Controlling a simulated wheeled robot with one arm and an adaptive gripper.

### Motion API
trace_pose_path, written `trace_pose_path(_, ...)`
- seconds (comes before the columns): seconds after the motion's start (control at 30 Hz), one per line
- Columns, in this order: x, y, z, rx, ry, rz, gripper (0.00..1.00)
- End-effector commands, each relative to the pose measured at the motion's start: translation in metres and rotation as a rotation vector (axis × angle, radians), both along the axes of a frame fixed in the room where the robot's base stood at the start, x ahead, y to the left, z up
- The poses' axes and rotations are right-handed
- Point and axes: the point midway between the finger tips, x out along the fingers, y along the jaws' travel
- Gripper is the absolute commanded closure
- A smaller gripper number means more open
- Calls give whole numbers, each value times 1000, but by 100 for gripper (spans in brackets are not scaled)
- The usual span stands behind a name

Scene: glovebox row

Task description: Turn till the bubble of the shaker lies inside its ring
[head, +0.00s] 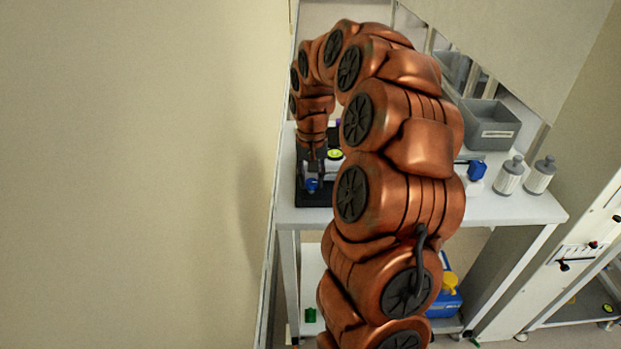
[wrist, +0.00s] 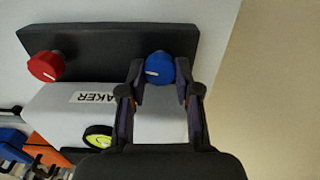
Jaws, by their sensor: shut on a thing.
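The shaker (wrist: 60,113) has a pale body with a label reading "AKER" and a dark bar along one edge. A blue knob (wrist: 158,66) with a white mark sits on that bar, and a red knob (wrist: 45,66) sits at its left. My gripper (wrist: 160,74) is shut on the blue knob, one finger on each side. The yellow-green bubble level (wrist: 98,139) is partly hidden by my gripper in the wrist view. It also shows in the head view (head: 335,154), too small to tell where its bubble lies.
The shaker stands at the left end of a white bench (head: 515,208), close to the wall. A grey bin (head: 485,127) and two grey-capped bottles (head: 509,176) stand at the right. A blue box (head: 446,298) is on the lower shelf. My arm hides the bench's middle.

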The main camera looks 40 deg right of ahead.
Motion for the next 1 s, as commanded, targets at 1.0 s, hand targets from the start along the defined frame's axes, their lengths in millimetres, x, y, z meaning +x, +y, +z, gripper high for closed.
trace_pose_path(1.0,1,2,-2,2,-5,418,100)
